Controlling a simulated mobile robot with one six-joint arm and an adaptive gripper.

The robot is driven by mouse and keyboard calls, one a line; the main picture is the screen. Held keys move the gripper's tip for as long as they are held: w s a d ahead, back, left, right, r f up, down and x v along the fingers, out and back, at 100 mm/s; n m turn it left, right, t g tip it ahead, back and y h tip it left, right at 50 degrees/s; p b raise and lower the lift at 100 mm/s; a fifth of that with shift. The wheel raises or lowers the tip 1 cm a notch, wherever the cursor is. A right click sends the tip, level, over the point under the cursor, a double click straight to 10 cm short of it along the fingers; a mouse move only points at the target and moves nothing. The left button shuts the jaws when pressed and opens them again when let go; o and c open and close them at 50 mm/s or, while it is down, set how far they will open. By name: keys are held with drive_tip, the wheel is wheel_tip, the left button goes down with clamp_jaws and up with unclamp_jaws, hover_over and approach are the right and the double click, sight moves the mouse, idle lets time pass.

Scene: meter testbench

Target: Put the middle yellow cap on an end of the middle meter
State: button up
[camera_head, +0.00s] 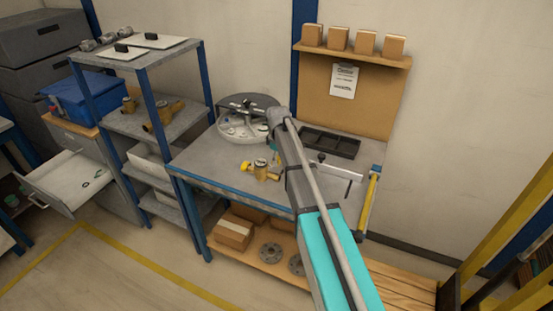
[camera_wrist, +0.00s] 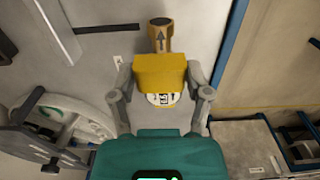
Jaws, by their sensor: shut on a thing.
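A yellow cap (camera_wrist: 160,72) sits between the two fingers of my gripper (camera_wrist: 161,78) in the wrist view, and the fingers are shut on it. A brass meter (camera_wrist: 160,36) with a dark arrow lies behind the cap. Its white dial (camera_wrist: 162,99) shows below the cap, whose body hides the meter's middle. I cannot tell whether cap and meter touch. In the head view the meter (camera_head: 262,173) is on the bench, with a yellow part (camera_head: 246,167) at its left. My arm partly hides the gripper there.
The grey bench (camera_head: 205,160) also carries a round fixture (camera_head: 243,126) at the back left and a black tray (camera_head: 330,143) at the back right. A shelf rack (camera_head: 150,61) with more brass parts (camera_head: 163,115) stands to the left. The front left of the bench is clear.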

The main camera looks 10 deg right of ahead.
sight(278, 175)
drive_tip(key=shift+f+b, duration=2.25)
drive_tip(key=shift+f, duration=0.1)
drive_tip(key=shift+s+d, duration=0.1)
drive_tip(key=shift+s, duration=0.05)
drive_tip(key=shift+f+b, duration=1.6)
idle(0.5)
drive_tip(key=o, duration=0.9)
drive_tip(key=shift+r, duration=0.1)
